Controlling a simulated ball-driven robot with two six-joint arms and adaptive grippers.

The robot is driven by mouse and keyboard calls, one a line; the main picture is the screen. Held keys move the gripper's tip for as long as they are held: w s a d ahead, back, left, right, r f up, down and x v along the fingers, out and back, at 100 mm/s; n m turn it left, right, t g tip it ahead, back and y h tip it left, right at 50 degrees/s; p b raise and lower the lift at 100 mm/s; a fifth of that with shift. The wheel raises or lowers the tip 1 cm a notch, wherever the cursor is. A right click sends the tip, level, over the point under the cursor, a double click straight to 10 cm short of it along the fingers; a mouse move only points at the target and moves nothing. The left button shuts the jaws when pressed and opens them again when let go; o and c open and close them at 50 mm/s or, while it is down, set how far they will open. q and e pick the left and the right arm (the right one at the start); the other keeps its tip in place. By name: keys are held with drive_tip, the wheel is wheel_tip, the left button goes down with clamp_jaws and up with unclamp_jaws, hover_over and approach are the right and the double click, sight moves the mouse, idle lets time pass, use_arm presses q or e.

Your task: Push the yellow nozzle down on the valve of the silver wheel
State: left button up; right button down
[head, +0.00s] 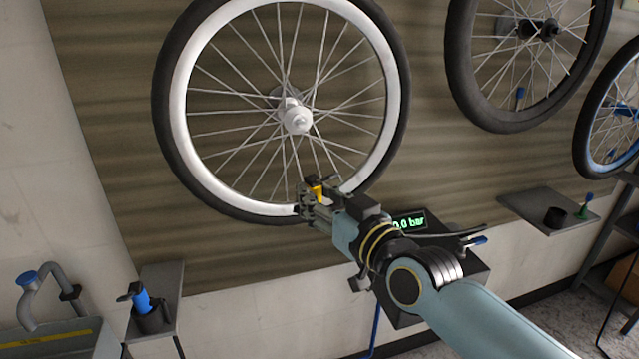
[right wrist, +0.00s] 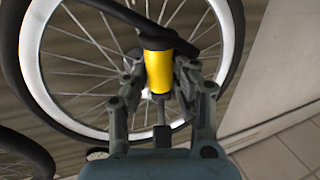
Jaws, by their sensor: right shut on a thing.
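The silver wheel (head: 297,117), with a pale rim and black tyre, hangs upright on the wall panel; its rim also shows in the right wrist view (right wrist: 31,62). My right gripper (head: 315,192) is at the lower part of its rim. It is shut on the yellow nozzle (head: 316,187). In the right wrist view the nozzle (right wrist: 158,72) sits between both fingers (right wrist: 158,80), with a black part and dark hose at its upper end. The valve is hidden, so I cannot tell whether the nozzle touches it. My left gripper is not in view.
A display (head: 409,222) reading 0.0 bar is behind my right arm. A blue nozzle (head: 141,298) stands in a black holder at lower left. A dark wheel (head: 540,30) and a blue-rimmed wheel (head: 622,110) hang at right. A shelf (head: 545,207) holds a green nozzle (head: 584,208).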

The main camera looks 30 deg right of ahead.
drive_tip(key=w+d+b, duration=0.3)
drive_tip(key=w+b, duration=0.1)
drive_tip(key=w, duration=0.8)
drive_tip(key=shift+w, duration=0.1)
drive_tip(key=shift+f+b, duration=0.8)
drive_tip(key=shift+b, duration=0.15)
idle(2.0)
drive_tip(key=c, duration=0.9)
unclamp_jaws()
